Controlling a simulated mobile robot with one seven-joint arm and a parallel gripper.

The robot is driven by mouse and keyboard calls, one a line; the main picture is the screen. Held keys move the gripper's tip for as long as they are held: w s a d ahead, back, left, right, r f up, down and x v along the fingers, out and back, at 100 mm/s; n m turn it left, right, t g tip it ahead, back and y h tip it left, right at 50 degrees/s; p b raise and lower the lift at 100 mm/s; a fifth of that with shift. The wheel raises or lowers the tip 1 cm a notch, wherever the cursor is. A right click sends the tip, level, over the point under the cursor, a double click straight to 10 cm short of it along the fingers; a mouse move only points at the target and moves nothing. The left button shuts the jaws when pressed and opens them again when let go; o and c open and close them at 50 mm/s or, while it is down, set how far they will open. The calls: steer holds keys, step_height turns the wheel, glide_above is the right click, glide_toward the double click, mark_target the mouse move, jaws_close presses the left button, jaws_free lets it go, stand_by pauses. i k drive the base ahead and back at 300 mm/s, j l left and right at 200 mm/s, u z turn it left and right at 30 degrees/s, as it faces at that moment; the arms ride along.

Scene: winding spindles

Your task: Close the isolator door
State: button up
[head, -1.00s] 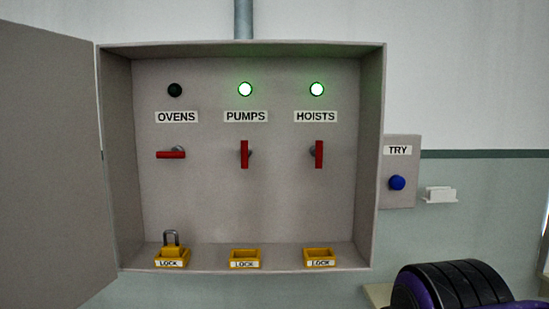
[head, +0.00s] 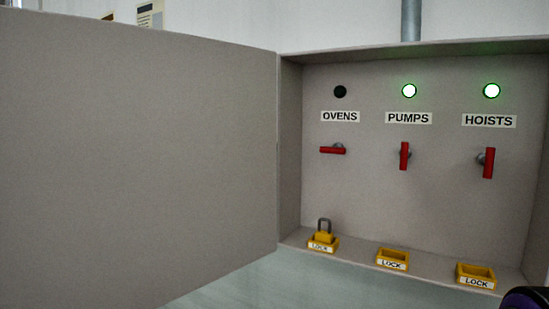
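The isolator door (head: 140,150) is a large flat grey panel. It stands wide open on the left of the head view, hinged at the left edge of the isolator box (head: 291,150). Inside the box, the ovens handle (head: 333,150) is red and horizontal, and its lamp (head: 340,91) is dark. The pumps handle (head: 404,156) and hoists handle (head: 488,163) are vertical, with green lamps lit above. A yellow padlock (head: 324,236) stands in the lock tray under ovens.
The pumps lock tray (head: 393,259) and hoists lock tray (head: 476,276) look empty. A dark rounded part shows at the bottom right corner. A conduit (head: 411,20) rises from the box top. Posters (head: 150,14) hang on the wall behind the door.

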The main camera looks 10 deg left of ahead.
mark_target(138, 164)
steer(key=j+u, duration=0.15)
steer(key=u, duration=2.55)
steer(key=i+u, duration=0.25)
steer(key=i, duration=0.25)
steer(key=i+u, duration=0.25)
steer(key=i, duration=0.3)
steer(key=i+u, duration=0.25)
steer(key=i, duration=0.3)
steer(key=i+u, duration=0.3)
steer(key=i, duration=0.2)
steer(key=i+z, duration=0.2)
steer(key=z, duration=0.25)
steer(key=i+z, duration=0.2)
steer(key=z, duration=4.2)
